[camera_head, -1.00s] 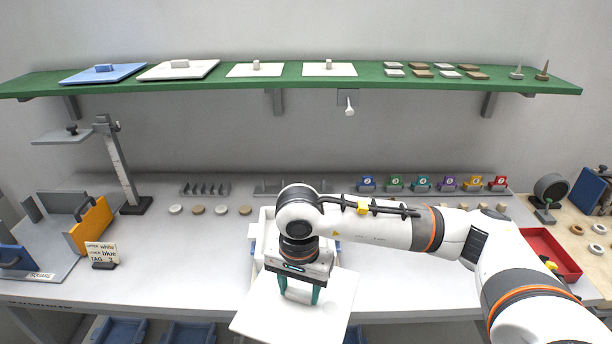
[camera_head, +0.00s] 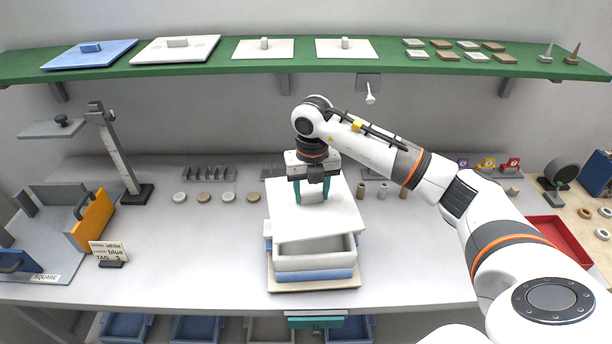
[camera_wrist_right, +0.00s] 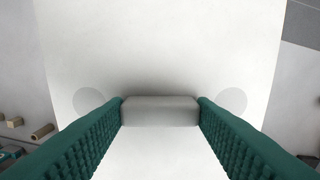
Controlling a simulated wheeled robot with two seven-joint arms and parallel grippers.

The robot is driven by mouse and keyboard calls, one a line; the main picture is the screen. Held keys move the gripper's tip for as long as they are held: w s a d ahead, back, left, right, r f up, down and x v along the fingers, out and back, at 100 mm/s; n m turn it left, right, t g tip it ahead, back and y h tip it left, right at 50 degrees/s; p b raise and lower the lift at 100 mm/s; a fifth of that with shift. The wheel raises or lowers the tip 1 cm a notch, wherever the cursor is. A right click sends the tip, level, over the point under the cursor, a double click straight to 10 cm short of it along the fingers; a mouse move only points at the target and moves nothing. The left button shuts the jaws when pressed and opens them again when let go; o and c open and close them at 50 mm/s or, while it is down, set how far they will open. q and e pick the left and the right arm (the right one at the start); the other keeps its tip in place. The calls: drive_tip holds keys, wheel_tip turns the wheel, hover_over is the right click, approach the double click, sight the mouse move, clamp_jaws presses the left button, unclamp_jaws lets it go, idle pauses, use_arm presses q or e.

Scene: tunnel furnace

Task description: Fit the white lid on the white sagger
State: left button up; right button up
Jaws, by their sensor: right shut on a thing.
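The white sagger (camera_head: 315,262) stands on a blue sagger (camera_head: 315,275) over a pale base board (camera_head: 313,287) near the table's front edge. The white lid (camera_head: 318,222) is above the sagger and hides its rear part; the front of the open interior shows. The lid looks slightly turned, and apart from the sagger. My right gripper (camera_head: 311,198) is shut on the lid's grey-white handle, which shows between the teal fingers in the right wrist view (camera_wrist_right: 160,111). My left gripper is not in view.
A green shelf (camera_head: 205,66) above holds more lids and small tiles. A tag card (camera_head: 108,249) and orange-fronted fixture (camera_head: 92,221) stand left. A red tray (camera_head: 560,240) is at right. A teal part (camera_head: 315,322) shows at the front edge. The table left of the stack is mostly clear.

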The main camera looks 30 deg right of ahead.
sight(313, 193)
drive_tip(key=shift+w+d+r+m, duration=0.15)
drive_tip(key=shift+w+d+m, duration=0.1)
drive_tip(key=shift+m, duration=0.15)
drive_tip(key=shift+d+f+m, duration=0.1)
drive_tip(key=shift+f+m, duration=0.1)
drive_tip(key=shift+m, duration=0.1)
drive_tip(key=shift+s+f+b, duration=0.1)
drive_tip(key=shift+f+b, duration=0.65)
drive_tip(key=shift+f, duration=0.15)
drive_tip(key=shift+f+b, duration=0.6)
drive_tip(key=shift+f, duration=0.4)
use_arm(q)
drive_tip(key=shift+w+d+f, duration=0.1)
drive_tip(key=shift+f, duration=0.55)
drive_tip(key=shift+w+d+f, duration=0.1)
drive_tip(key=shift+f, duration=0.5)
use_arm(e)
drive_tip(key=shift+r, duration=0.1)
